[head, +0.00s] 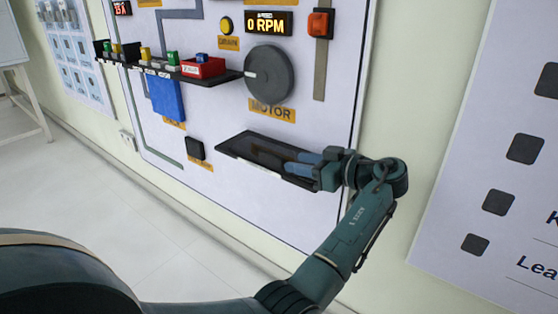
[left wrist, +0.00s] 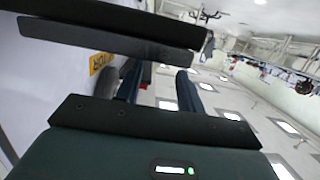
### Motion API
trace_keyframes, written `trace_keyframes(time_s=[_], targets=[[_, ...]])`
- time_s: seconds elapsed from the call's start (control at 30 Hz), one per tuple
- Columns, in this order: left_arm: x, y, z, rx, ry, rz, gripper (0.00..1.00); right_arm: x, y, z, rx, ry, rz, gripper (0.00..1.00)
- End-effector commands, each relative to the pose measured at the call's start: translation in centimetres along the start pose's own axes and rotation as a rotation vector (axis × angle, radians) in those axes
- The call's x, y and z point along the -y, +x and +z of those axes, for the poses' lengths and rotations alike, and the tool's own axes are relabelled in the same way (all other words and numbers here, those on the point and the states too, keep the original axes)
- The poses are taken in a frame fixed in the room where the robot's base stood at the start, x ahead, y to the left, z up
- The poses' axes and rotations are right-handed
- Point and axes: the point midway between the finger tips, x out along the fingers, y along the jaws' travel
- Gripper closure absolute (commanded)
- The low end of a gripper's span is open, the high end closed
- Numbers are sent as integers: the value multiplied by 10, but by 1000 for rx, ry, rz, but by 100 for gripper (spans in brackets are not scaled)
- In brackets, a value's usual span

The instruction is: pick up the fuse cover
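No part is readable as the fuse cover by its label. A black lower shelf (head: 236,146) sticks out from the white board, with a dark stretch along its middle; I cannot tell whether a dark cover lies there. My left gripper (head: 297,163) is at the right end of this shelf, pointing left. Its two blue fingers are apart, and I see nothing clearly held between them. In the left wrist view the fingers (left wrist: 158,88) also stand apart, and dark slabs (left wrist: 110,45) cross in front of them. My right gripper is not in view.
An upper black shelf (head: 225,77) carries small coloured parts and a red box (head: 203,68). A blue box (head: 167,99), a black button (head: 195,148) and a round motor dial (head: 269,73) are on the board. Pale floor lies open at the left.

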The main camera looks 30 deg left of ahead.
Motion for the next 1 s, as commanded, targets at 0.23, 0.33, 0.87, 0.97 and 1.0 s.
trace_keyframes(time_s=[0.23, 0.33, 0.87, 0.97, 1.0], targets=[[0, 19, 0, 1, 0, 1, 62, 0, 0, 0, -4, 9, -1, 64], [0, 27, 1, 1, -1, -1, 62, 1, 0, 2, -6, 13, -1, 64], [0, 69, 0, 1, 1, 1, 63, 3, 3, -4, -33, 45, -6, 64], [0, 69, 0, 1, 1, 1, 71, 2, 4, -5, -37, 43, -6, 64], [0, 69, 0, 1, 1, 1, 74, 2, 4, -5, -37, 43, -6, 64]])
